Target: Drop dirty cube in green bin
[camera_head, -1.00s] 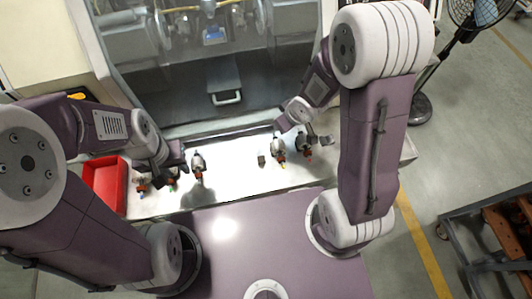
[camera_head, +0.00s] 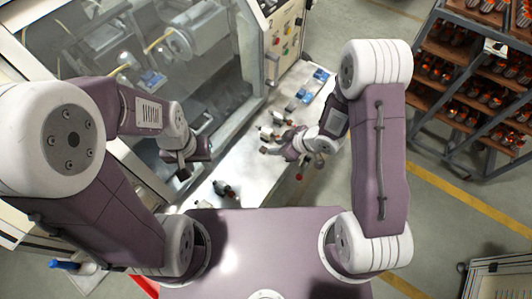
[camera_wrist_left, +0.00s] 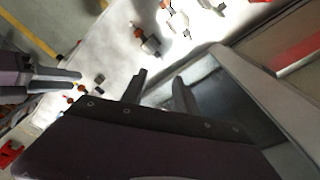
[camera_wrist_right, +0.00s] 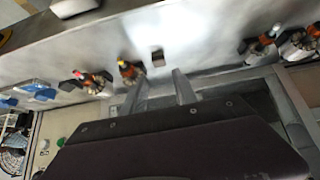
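A small brown cube (camera_wrist_right: 158,57) lies on the white bench just beyond my right fingertips in the right wrist view. It looks like the dirty cube; I cannot make it out in the head view, where my right arm may hide it. I see no green bin for certain.
Armature parts stand on the white bench (camera_head: 245,165): one (camera_head: 225,190) near the front and others beside my right gripper. Blue pieces (camera_head: 320,75) lie at the far end. A red bin (camera_head: 148,287) shows at the bottom edge. The winding machine is behind; a rack (camera_head: 475,80) stands right.

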